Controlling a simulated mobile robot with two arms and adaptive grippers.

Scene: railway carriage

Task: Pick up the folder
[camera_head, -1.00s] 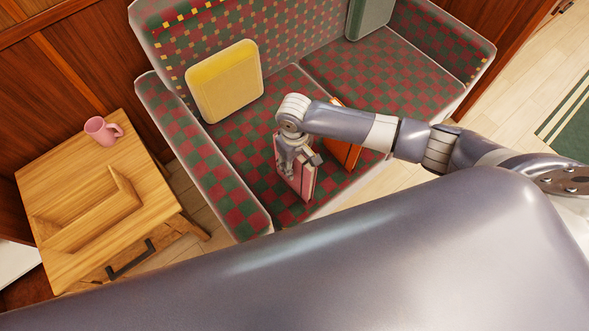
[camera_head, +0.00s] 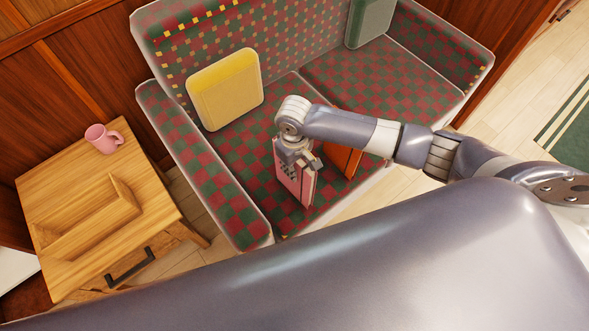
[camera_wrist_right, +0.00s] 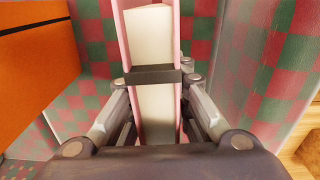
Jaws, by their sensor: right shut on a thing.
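A pink folder (camera_head: 294,183) with pale pages and a dark band stands upright on edge on the checked seat in the head view. My right gripper (camera_head: 297,158) comes down over its top edge and is shut on it. In the right wrist view, the folder (camera_wrist_right: 154,112) sits between the two fingers of my right gripper (camera_wrist_right: 160,95), its cream page edge facing the camera. The folder's lower end is against or very near the seat; I cannot tell if they touch. My left gripper is not in view.
An orange folder-like item (camera_head: 341,161) stands just right of the pink one, partly behind my arm. A yellow cushion (camera_head: 225,90) and a green cushion (camera_head: 369,22) rest on the bench (camera_head: 350,75). A wooden table (camera_head: 85,180) with a pink mug (camera_head: 103,138) is at left.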

